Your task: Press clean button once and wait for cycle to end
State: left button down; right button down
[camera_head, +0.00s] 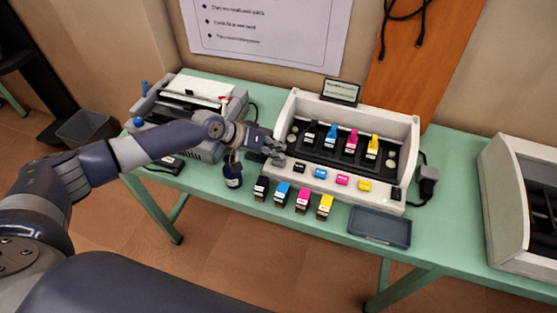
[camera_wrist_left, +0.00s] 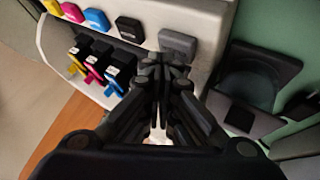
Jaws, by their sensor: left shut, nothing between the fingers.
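A white printer exhibit (camera_head: 407,132) stands on the green table, with a row of square buttons along its front. In the left wrist view, a grey button (camera_wrist_left: 177,43) lies just beyond my fingertips, beside a black button (camera_wrist_left: 130,28). Cyan (camera_head: 320,172), magenta (camera_head: 343,180) and yellow (camera_head: 364,186) buttons continue the row. I cannot read which one is the clean button. My left gripper (camera_head: 279,151) is shut and empty at the exhibit's left front corner; it also shows in the wrist view (camera_wrist_left: 165,66). I cannot tell whether the fingertips touch the grey button. My right gripper is out of view.
Several ink cartridges (camera_head: 282,193) stand in front of the exhibit. A dark blue bottle (camera_head: 232,176) stands to their left. A shallow dark tray (camera_head: 379,226) lies at the front right. A small display (camera_head: 341,91) tops the exhibit. A grey printer (camera_head: 207,93) stands at the back left.

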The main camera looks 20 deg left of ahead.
pick_arm(q)
jog(key=shift+f+b, duration=0.45)
jog(key=shift+f, duration=0.15)
dwell(0.4)
jog(key=shift+r, duration=0.1)
jog(key=shift+r+p, duration=0.9)
jog(key=shift+r, duration=0.1)
notch_tip(320, 180, up, 5)
jog(key=p, duration=0.4)
jog(key=shift+p, duration=0.3)
dwell(0.4)
